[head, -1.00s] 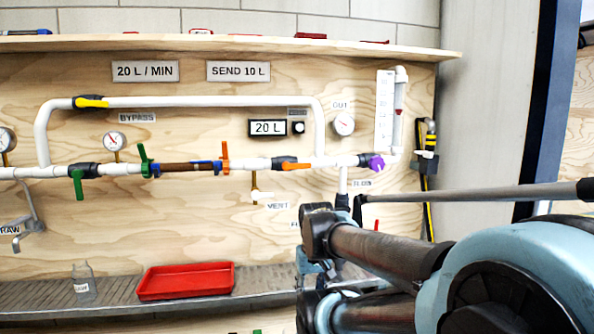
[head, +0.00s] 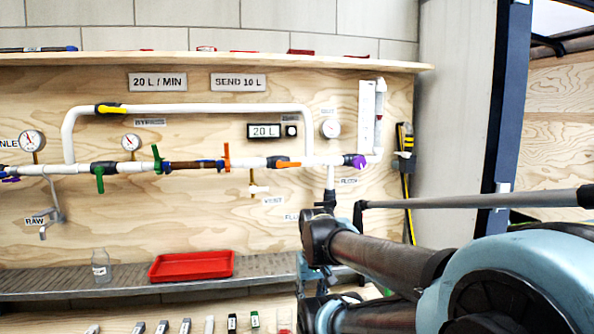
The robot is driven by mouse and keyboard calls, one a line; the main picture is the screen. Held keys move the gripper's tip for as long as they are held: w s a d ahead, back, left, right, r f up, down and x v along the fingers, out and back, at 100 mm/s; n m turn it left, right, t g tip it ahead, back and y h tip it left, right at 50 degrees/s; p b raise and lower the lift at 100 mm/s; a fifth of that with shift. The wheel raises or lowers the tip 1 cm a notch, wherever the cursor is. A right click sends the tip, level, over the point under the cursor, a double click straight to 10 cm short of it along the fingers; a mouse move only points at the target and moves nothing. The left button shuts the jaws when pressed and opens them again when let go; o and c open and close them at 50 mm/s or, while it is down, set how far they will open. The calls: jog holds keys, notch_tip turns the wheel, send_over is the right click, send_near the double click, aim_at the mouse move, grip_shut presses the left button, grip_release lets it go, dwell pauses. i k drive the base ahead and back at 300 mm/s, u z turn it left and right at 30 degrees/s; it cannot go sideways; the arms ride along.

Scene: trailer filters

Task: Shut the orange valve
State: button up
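The orange valve (head: 288,164) is on the white main pipe, right of centre in the head view. Its orange lever points right, roughly along the pipe, from a dark valve body. A second orange handle (head: 226,156) stands upright across the pipe to its left, at the right end of a brown and blue section (head: 195,165). My arm's dark links and light-blue joints fill the lower right, below and right of the orange valve and apart from it in the picture. I cannot make out gripper fingers in this view.
Green handles (head: 99,180), a yellow bypass lever (head: 112,110) and a purple handle (head: 359,161) share the pipework. A red tray (head: 191,266) and a glass bottle (head: 101,266) stand on the metal shelf below. Several small items show under the shelf. A dark post (head: 500,130) stands right.

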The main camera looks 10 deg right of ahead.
aim_at(280, 165)
jog(key=z, duration=1.5)
jog(key=k, duration=1.65)
jog(key=u, duration=0.95)
jog(key=i, duration=0.95)
jog(key=z, duration=0.05)
